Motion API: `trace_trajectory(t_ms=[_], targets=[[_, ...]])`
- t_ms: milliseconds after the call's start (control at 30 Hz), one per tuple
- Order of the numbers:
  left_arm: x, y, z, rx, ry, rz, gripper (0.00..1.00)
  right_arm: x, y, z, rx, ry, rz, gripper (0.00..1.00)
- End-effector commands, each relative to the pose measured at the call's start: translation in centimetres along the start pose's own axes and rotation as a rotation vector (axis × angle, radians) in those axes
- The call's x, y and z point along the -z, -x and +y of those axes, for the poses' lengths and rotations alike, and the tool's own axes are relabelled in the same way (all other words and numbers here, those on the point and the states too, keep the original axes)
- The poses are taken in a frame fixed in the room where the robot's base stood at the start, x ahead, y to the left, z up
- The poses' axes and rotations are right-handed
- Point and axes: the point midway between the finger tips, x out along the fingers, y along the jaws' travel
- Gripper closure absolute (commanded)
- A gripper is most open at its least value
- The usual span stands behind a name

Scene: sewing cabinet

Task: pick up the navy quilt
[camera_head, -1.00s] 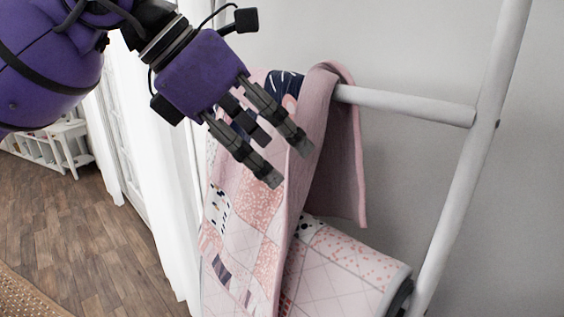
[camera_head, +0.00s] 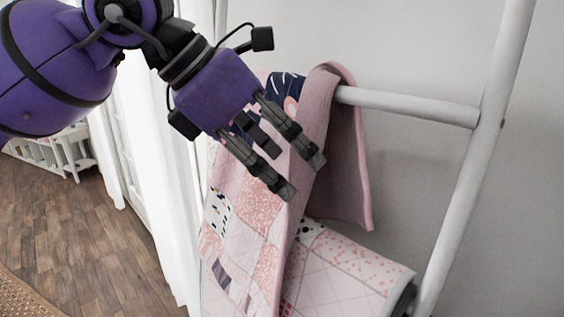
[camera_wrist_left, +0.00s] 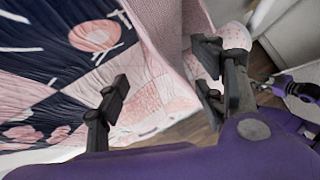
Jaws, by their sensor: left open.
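The quilt hangs over a rung of a white ladder rack. It is pink patchwork (camera_head: 262,229) with navy patches, and a navy part (camera_head: 286,86) shows near the rung behind my gripper. In the left wrist view the navy part (camera_wrist_left: 62,62) fills the left side, with pink and white prints. My left gripper (camera_head: 304,178) is open and empty, in front of the quilt's upper part. In the wrist view its fingers (camera_wrist_left: 165,95) are spread with quilt fabric beyond them. Whether they touch it I cannot tell. My right gripper is not in the head view; a purple part shows at the wrist view's right edge.
The white ladder's rung (camera_head: 410,105) and side rail (camera_head: 470,190) stand right of the quilt. A second folded pink patchwork quilt (camera_head: 345,270) hangs lower. White curtains (camera_head: 150,170) hang at left, over a wooden floor (camera_head: 70,225).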

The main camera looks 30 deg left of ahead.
Motion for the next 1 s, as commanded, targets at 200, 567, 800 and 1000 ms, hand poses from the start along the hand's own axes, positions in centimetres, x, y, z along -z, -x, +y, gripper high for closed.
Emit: trace_trajectory(t_ms=[200, 567, 800, 1000], targets=[[0.01, -0.49, -0.01, 0.0, 0.0, 0.0, 0.38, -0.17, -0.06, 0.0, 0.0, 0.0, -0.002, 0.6], [0.01, -0.49, -0.01, 0.0, 0.0, 0.0, 0.46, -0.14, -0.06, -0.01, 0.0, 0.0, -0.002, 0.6], [0.02, -0.49, -0.01, 0.0, 0.0, 0.0, 0.62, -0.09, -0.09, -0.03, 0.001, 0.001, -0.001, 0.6], [0.02, -0.49, -0.01, 0.0, 0.0, 0.0, 0.75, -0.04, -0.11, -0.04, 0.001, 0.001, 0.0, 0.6]])
